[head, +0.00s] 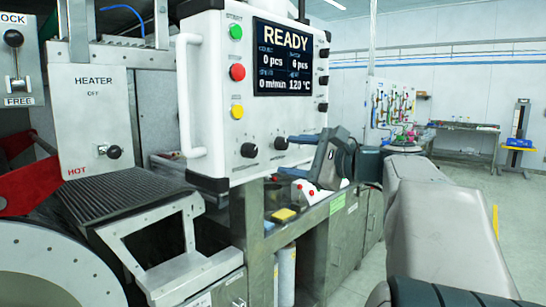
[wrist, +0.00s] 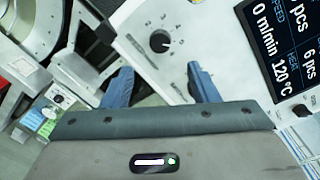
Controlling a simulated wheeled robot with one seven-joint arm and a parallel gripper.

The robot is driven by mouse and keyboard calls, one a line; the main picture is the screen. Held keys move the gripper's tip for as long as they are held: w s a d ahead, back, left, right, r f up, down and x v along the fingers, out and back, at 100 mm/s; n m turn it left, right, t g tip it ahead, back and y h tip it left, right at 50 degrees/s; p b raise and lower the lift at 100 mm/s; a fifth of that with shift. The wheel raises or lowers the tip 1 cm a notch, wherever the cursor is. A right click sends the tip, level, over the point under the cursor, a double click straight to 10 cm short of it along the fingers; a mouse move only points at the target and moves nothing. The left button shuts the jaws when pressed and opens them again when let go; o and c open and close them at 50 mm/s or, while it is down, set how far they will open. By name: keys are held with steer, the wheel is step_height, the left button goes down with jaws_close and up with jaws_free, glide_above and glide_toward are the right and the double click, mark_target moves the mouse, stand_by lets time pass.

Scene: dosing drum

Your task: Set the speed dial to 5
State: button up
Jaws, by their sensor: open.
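The control panel (head: 210,80) has a READY screen (head: 283,58) showing 0 m/min. Two black dials sit below the screen, a left dial (head: 249,150) and a right dial (head: 281,143); their labels are too small to read. In the wrist view one black dial (wrist: 160,41), apparently the left one, stands on the white panel with scale marks around it. I cannot read its setting. My gripper (head: 304,147) is open near the panel's lower right. In the wrist view my gripper (wrist: 158,76) has its blue fingers apart, empty, with the dial beyond the gap.
A white handle (head: 190,95) and green, red and yellow buttons (head: 237,72) line the panel's left side. The heater box (head: 92,115) and a ribbed black surface (head: 120,188) lie left. A bench with a yellow block (head: 284,215) stands below. Open floor lies right.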

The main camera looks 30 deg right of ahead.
steer(key=v, duration=0.4)
stand_by(0.4)
steer(key=a+f+n+g+p, duration=0.2)
steer(key=a+f+n+g, duration=0.55)
steer(key=a+f, duration=0.75)
steer(key=s+a+f+n+g+h+p, duration=0.1)
steer(key=s+a+f+n+g+h, duration=0.2)
steer(key=s+f+n, duration=0.2)
steer(key=s+a+f+n+g+h+p, duration=0.1)
steer(key=s+a+f+n+g+h, duration=0.2)
steer(key=s+f+n, duration=0.3)
step_height(320, 180, down, 5)
steer(key=shift+s+a+f+n+h, duration=0.2)
steer(key=shift+s+a+n+h, duration=0.15)
steer(key=shift+n, duration=0.4)
